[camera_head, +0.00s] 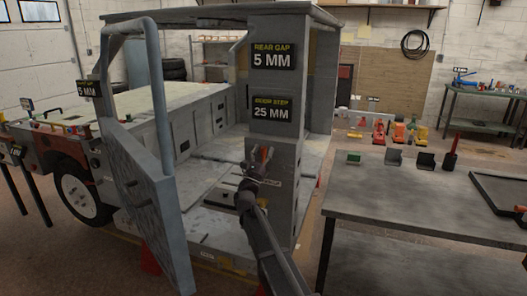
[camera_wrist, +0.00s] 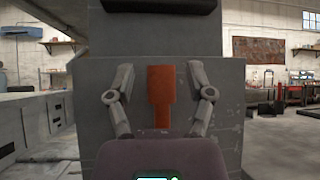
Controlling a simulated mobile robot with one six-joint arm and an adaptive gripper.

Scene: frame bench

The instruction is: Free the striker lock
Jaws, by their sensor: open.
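An orange-red tab (camera_wrist: 160,92), which looks like the striker lock, sits upright on the face of the grey pillar (camera_wrist: 100,130). It shows small in the head view (camera_head: 264,154). My gripper (camera_wrist: 160,76) is open in front of the pillar. Its two fingers stand left and right of the tab, with a visible gap on each side. I cannot tell how deep the fingertips reach. In the head view my gripper (camera_head: 258,165) is at the pillar (camera_head: 286,190), below the "25 MM" sign (camera_head: 272,115). The tab's lower end meets my gripper's body in the wrist view.
An open grey door (camera_head: 150,190) with a tubular frame stands left of the pillar on the vehicle body. A dark workbench (camera_head: 430,205) with small blocks and a tray (camera_head: 500,190) stands right. The door opening between door and pillar is clear.

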